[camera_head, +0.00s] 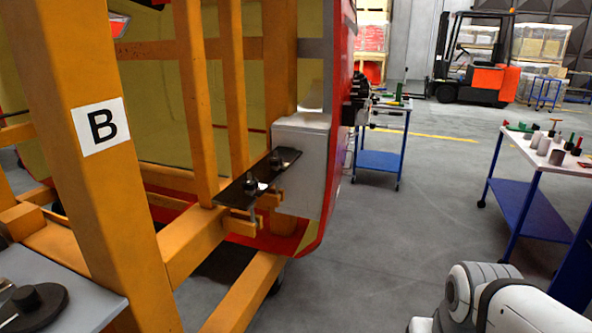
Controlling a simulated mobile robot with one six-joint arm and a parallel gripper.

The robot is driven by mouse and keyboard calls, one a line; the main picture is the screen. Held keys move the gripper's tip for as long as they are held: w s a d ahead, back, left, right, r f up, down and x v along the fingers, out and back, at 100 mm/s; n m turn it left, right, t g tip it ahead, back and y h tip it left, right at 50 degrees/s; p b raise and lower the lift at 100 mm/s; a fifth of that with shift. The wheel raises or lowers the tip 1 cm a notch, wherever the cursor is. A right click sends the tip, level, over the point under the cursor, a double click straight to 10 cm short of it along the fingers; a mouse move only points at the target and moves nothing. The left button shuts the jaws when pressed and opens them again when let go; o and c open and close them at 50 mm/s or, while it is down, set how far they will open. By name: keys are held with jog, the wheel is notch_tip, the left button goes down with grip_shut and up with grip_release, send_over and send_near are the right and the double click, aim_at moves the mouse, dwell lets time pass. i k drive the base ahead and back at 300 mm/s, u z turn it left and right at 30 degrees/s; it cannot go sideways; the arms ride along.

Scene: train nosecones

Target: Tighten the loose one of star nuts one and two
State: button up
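A dark flat plate (236,194) sits on the orange frame beside a pale grey box. Two small dark knobs stand on it, which look like the star nuts: a nearer one (251,185) and a farther one (276,160). Which is one or two, and which is loose, I cannot tell at this size. A threaded end seems to hang below the plate. My white arm shows at the bottom right, well apart from the plate. My gripper is out of the picture.
An orange post (88,190) with a "B" label (101,126) stands close at left. A grey table edge (75,290) is at lower left. A blue trolley (535,205) with small parts stands right, another (380,160) behind. The floor between is clear; a forklift (480,75) is far back.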

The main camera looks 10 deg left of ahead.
aim_at(250, 186)
jog(key=u, duration=0.2)
jog(key=i, duration=1.25)
jog(key=u, duration=0.2)
